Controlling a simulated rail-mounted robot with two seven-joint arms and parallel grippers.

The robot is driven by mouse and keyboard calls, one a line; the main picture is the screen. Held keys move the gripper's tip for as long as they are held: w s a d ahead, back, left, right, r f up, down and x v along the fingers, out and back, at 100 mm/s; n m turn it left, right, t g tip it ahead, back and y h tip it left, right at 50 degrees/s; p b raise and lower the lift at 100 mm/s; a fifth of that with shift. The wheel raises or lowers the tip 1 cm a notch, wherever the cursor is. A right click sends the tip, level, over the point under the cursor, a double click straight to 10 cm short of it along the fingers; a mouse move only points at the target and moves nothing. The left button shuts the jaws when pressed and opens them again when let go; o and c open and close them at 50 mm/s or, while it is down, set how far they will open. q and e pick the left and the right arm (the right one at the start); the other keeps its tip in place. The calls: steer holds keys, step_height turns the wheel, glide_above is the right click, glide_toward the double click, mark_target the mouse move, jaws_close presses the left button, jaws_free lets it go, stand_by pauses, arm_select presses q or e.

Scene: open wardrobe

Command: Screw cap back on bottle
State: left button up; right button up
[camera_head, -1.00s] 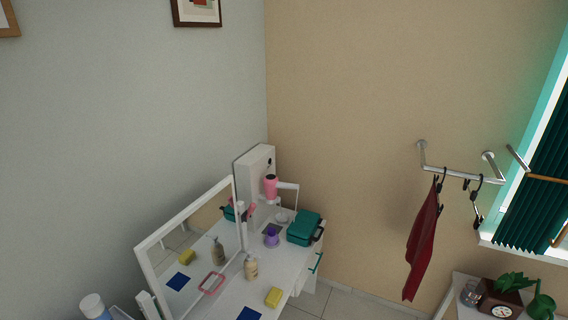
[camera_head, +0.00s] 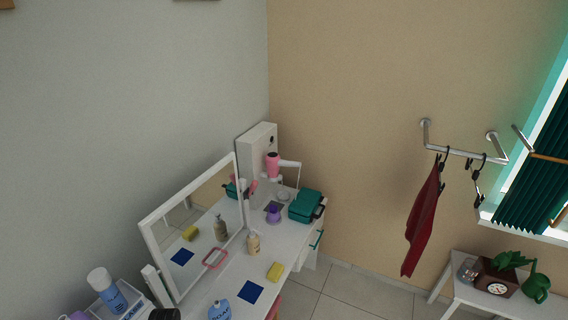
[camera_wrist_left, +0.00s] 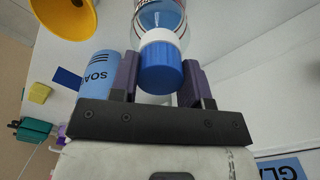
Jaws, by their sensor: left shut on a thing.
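In the left wrist view my left gripper (camera_wrist_left: 160,82) is shut on a blue cap (camera_wrist_left: 160,72), one finger on each side of it. The cap lines up with a white collar (camera_wrist_left: 160,36) at the neck of a clear bottle (camera_wrist_left: 162,15) holding blue liquid. The cap hides part of the neck, so I cannot tell how tightly it sits. Neither gripper can be made out in the head view.
A blue soap bottle (camera_wrist_left: 96,75) stands close beside my left gripper; it also shows in the head view (camera_head: 220,311). A yellow cone-like thing (camera_wrist_left: 65,14) is at the upper left.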

arm_select(q)
steer(key=m, duration=0.7)
steer(key=shift+f+b, duration=0.1)
steer(key=shift+b, duration=0.25)
steer(key=m, duration=0.5)
steer(key=shift+b, duration=0.3)
steer(key=o, duration=1.1)
steer(key=shift+c, duration=0.5)
steer(key=shift+c, duration=0.2)
